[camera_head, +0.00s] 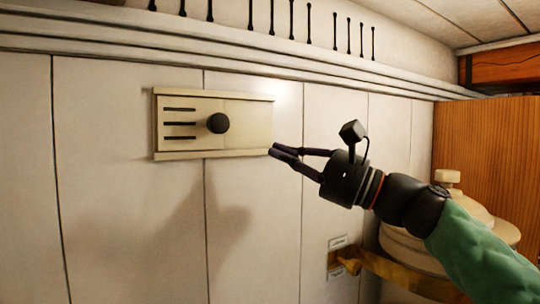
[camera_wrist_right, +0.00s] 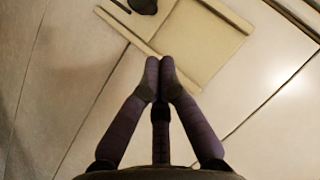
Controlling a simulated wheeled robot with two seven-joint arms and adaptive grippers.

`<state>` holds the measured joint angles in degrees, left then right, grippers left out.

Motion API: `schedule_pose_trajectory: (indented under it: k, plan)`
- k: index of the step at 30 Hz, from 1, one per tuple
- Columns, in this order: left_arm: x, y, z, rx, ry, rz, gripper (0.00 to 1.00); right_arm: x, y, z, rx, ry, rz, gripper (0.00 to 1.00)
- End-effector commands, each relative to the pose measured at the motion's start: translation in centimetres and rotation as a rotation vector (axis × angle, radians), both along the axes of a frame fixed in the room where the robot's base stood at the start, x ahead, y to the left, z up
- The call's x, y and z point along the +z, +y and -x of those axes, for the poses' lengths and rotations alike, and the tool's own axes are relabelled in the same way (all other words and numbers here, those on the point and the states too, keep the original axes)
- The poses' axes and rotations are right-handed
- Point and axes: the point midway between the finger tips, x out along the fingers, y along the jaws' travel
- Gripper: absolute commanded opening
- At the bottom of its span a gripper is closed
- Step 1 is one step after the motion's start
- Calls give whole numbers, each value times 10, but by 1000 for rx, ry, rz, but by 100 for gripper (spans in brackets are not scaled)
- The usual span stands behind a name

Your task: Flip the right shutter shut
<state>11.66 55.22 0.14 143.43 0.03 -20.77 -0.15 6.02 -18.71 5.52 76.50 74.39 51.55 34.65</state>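One cream vent shutter (camera_head: 250,115) is mounted on the pale panelled wall, between a top and a bottom rail. A round black knob (camera_head: 218,123) stands out near its middle. Several dark horizontal slots (camera_head: 180,124) show uncovered at its left part; the right part is plain. My right gripper (camera_head: 273,150) is just off the lower right corner of the shutter, its fingertips together with nothing seen between them. In the right wrist view the fingertips (camera_wrist_right: 160,66) point at the shutter's edge (camera_wrist_right: 200,45), with the knob (camera_wrist_right: 143,5) at the top. Contact cannot be told. My left gripper is not in view.
A moulded ledge (camera_head: 240,62) runs along the wall above the shutter. At the lower right, behind my right arm, are a cream lidded vessel (camera_head: 405,245) and a brass-coloured bracket (camera_head: 345,262). A wooden cabinet (camera_head: 490,150) stands at the right. The wall below the shutter is bare.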

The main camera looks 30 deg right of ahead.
Motion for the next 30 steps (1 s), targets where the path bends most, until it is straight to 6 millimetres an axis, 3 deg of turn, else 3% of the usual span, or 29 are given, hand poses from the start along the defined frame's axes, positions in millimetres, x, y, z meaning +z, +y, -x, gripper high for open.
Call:
schedule_pose_trajectory:
  k: [6, 12, 30]
  plan:
    - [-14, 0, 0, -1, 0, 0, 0, -13, -22, 25, -6, 0, 0, 0]
    - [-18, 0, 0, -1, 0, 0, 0, -16, -31, 36, -3, -1, -1, 0]
    - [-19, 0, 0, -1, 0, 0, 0, -16, -33, 39, -1, -1, 0, 0]
